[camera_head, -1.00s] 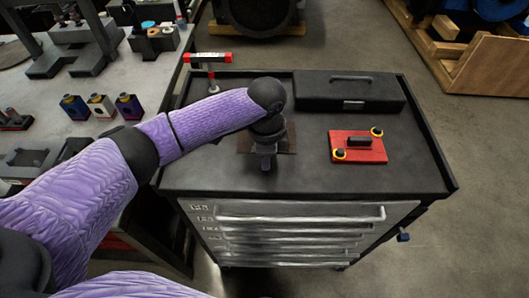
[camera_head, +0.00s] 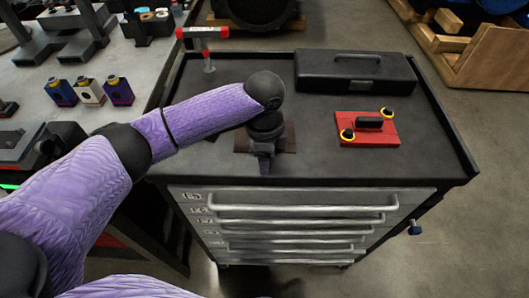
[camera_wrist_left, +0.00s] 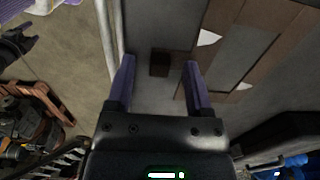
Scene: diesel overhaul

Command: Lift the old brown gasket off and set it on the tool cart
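The old brown gasket (camera_head: 286,138) lies flat on the black top of the tool cart (camera_head: 330,168), partly hidden under my left arm's wrist. In the left wrist view the brown gasket (camera_wrist_left: 245,52) shows as flat strips with openings, to the right of and beyond the fingers. A small brown patch shows between the fingertips. My left gripper (camera_head: 263,164) points down above the cart top at the gasket. In the left wrist view my left gripper (camera_wrist_left: 158,75) has its two purple fingers spread apart with nothing clamped between them.
A black toolbox (camera_head: 355,72) stands at the cart's back right. A red plate with yellow-ringed knobs (camera_head: 367,129) lies in front of it. A red-headed hammer-like tool (camera_head: 203,33) stands at the back left. A workbench (camera_head: 45,75) with small blocks is at left.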

